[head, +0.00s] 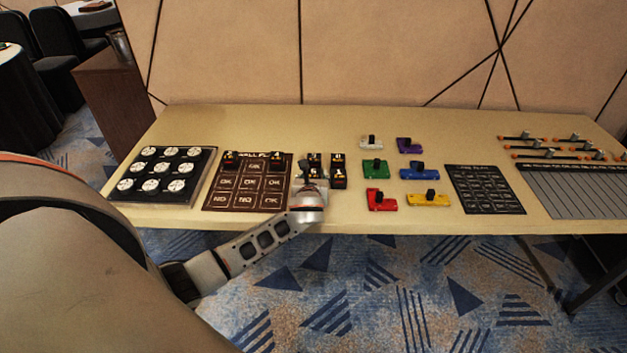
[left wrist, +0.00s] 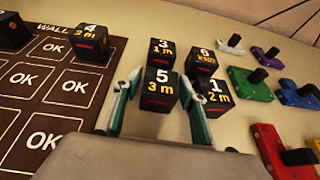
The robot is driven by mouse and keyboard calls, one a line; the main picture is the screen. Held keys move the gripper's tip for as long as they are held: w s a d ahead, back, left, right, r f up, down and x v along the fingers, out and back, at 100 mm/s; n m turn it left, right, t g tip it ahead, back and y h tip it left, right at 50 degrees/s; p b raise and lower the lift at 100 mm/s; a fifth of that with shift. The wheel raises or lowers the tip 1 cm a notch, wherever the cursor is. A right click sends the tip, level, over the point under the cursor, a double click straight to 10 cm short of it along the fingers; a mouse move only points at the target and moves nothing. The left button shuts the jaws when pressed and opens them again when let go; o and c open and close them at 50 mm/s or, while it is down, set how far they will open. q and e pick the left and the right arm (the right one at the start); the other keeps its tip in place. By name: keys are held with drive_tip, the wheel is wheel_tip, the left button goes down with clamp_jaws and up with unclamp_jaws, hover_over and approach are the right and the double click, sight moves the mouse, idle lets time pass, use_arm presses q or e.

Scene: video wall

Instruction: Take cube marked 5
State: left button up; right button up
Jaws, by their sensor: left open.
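The black cube marked 5 (left wrist: 159,91), with "3 m" under the number, stands on the table; in the head view my gripper partly hides its spot. My left gripper (head: 308,182) is over the table's front part. In the left wrist view its open fingers (left wrist: 160,98) show on both sides of cube 5, the right one between it and the cube marked 1 (left wrist: 214,96). Whether they touch it, I cannot tell. The cube marked 3 (left wrist: 160,54) and the cube marked 6 (left wrist: 204,62) stand behind. My right gripper is not in view.
The brown board (head: 247,188) left of the gripper bears the cube marked 4 (left wrist: 91,42) and another black cube (head: 230,159). Coloured slider pieces (head: 375,168) lie to the right. A black panel with white dials (head: 163,171) is at far left.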

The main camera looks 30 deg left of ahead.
use_arm(q)
drive_tip(key=c, duration=0.9)
drive_tip(key=shift+r, duration=0.1)
